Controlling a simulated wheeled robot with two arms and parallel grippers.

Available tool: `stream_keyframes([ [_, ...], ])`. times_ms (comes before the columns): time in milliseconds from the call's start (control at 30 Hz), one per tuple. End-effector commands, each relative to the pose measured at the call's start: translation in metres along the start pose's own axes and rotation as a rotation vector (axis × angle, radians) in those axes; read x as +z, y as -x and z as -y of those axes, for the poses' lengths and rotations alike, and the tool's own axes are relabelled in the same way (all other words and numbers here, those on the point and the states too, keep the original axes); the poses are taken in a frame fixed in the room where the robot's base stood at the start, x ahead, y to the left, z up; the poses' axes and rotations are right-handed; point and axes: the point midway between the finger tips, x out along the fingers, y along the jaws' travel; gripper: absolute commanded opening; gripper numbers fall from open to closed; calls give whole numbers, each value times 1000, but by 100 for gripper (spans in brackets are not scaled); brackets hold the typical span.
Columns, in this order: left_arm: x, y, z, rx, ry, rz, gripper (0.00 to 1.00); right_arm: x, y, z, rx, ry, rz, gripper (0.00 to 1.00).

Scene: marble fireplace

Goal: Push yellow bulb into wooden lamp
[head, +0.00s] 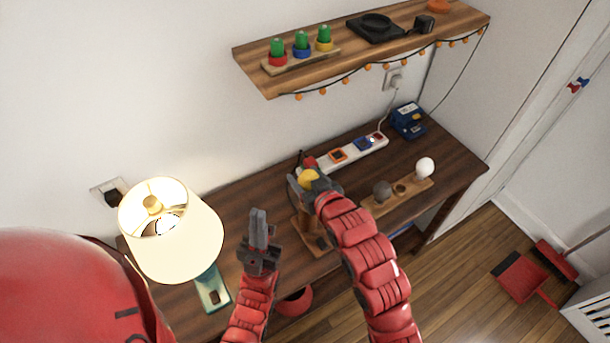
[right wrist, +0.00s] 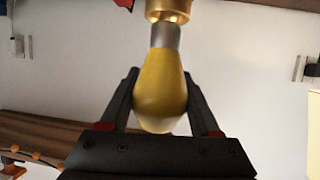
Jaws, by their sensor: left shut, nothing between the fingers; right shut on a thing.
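The yellow bulb (head: 308,178) is held in my right gripper (head: 306,183), above the wooden lamp (head: 312,238). In the right wrist view the bulb (right wrist: 160,88) sits between the fingers of my right gripper (right wrist: 163,118). Its grey metal end points at the lamp's brass socket (right wrist: 168,10) and meets its rim in the picture. Part of the grey end still shows; I cannot tell how deep it sits. In the head view my gripper and arm hide part of the lamp. My left gripper (head: 258,228) is shut and empty, left of the wooden lamp.
A lit table lamp (head: 190,245) stands at the left. A wooden bulb holder (head: 412,194) with a white bulb (head: 425,166) and a grey bulb (head: 382,190) lies at the right. A power strip (head: 350,151) lies behind. A shelf (head: 345,55) hangs above.

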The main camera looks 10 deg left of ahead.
Motion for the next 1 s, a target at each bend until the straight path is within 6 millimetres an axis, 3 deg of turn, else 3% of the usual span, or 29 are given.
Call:
stream_keyframes([
  [900,3,19,-1,0,0,0,0,23,-9,0,0,1,1,1],
  [933,3,18,-1,0,0,0,0,22,-9,0,0,1,1,65],
  [1000,3,18,-1,0,0,0,0,21,-9,0,0,1,0,78],
])
